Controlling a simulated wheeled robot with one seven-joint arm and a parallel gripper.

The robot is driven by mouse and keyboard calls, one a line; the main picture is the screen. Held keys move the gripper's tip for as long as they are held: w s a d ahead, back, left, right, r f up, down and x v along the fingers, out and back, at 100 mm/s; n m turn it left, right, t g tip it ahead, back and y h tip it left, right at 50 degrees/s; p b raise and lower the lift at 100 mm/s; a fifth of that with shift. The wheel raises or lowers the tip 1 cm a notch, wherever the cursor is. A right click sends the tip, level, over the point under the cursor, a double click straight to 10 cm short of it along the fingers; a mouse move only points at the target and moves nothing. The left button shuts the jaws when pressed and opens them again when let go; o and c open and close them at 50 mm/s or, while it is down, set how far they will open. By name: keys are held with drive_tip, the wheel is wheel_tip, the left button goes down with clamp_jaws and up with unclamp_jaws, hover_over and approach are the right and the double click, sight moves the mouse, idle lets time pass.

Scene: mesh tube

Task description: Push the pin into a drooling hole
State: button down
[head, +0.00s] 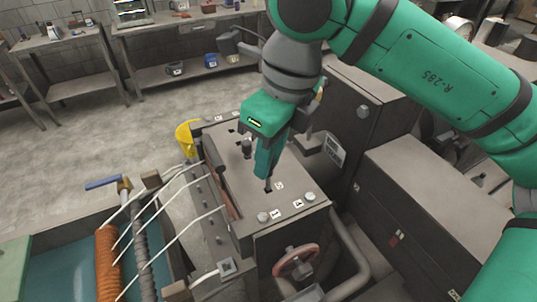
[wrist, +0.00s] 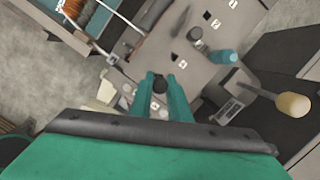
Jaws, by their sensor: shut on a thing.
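My gripper (head: 267,173) points down over the grey top plate of the metal box (head: 228,166). Its teal fingers are close together on a dark pin, whose end shows below the fingertips in the head view (head: 269,186). In the wrist view the pin's round dark end (wrist: 160,84) sits between the fingers (wrist: 161,88). The pin's lower end is close to the plate; I cannot tell whether it touches or is in a hole. Another dark pin-like piece (head: 246,148) stands upright on the plate, left of my gripper. I cannot make out drool at any hole.
Small white labels (head: 298,203) and bolts mark the plate. A red handwheel (head: 295,262) is on the box's front. Hoses and an orange coil (head: 106,262) lie left; a dark cabinet (head: 362,120) stands right.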

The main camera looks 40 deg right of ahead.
sight(269, 176)
drive_tip(key=shift+f, duration=1.2)
idle(1.1)
drive_tip(key=shift+s+f, duration=0.1)
drive_tip(key=shift+f, duration=0.1)
drive_tip(key=shift+f, duration=0.85)
idle(1.1)
drive_tip(key=c, duration=1.6)
unclamp_jaws()
drive_tip(key=r, duration=0.3)
drive_tip(key=s+r, duration=0.1)
drive_tip(key=r, duration=0.6)
drive_tip(key=shift+s+d+r, duration=0.25)
drive_tip(key=shift+s+d, duration=0.05)
drive_tip(key=shift+s, duration=0.1)
